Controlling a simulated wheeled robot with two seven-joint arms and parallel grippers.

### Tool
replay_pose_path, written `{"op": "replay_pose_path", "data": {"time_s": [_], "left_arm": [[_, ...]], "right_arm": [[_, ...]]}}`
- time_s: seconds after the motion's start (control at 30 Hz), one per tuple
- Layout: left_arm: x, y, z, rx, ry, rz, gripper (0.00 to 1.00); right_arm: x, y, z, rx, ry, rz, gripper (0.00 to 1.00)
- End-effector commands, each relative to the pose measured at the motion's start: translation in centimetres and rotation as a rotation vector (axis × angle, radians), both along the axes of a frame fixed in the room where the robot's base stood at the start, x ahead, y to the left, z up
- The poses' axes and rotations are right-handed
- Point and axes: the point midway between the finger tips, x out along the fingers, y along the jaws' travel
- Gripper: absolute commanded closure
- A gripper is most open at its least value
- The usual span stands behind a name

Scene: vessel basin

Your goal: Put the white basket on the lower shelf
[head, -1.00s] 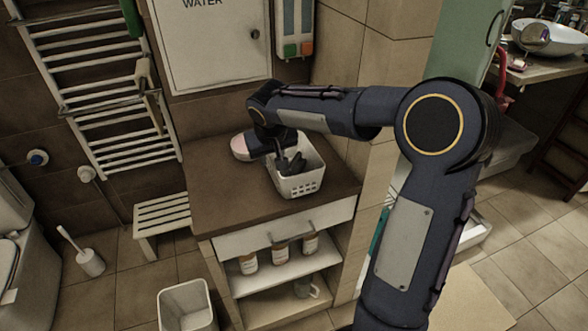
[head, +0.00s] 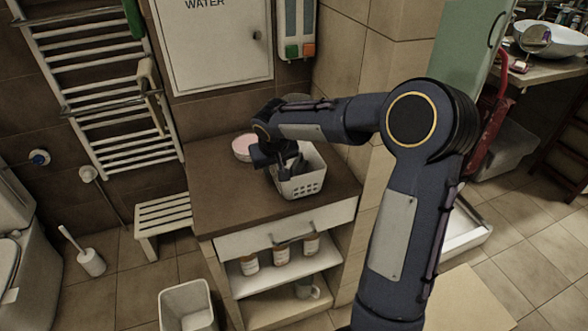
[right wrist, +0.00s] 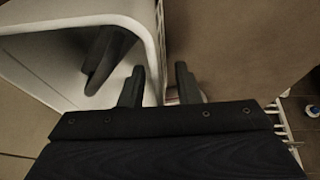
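The white basket (head: 303,184), with a perforated wall, stands upright on the brown cabinet top. My right gripper (head: 289,168) is at the basket's left side. In the right wrist view its two fingers (right wrist: 159,88) are apart, with the basket's wall (right wrist: 155,35) running between them. One finger is inside the basket and the other outside, and I see no firm clamping. A dark shape (right wrist: 104,58) shows inside the basket; I cannot tell what it is. The lower shelf (head: 262,313) is the cabinet's bottom one. My left gripper is not in view.
A pink-white bowl (head: 241,147) stands left of the basket. Several bottles (head: 281,254) stand on the upper shelf under a drawer (head: 262,241). A mug (head: 307,289) stands at the lower shelf's right; its left part looks clear. A white bin (head: 187,305) stands in front, left.

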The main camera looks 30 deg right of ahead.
Motion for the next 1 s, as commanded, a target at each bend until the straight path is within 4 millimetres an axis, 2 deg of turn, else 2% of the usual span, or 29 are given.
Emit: {"op": "replay_pose_path", "data": {"time_s": [0.53,0.77,1.0], "left_arm": [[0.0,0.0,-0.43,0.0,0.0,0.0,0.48],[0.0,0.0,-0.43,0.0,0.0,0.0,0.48],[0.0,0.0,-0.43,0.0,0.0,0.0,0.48]], "right_arm": [[0.01,0.01,-0.25,0.0,0.0,0.0,0.7],[0.0,0.01,-0.26,0.0,0.0,0.0,0.99],[0.01,0.01,-0.24,0.0,-0.001,0.0,1.0]]}}
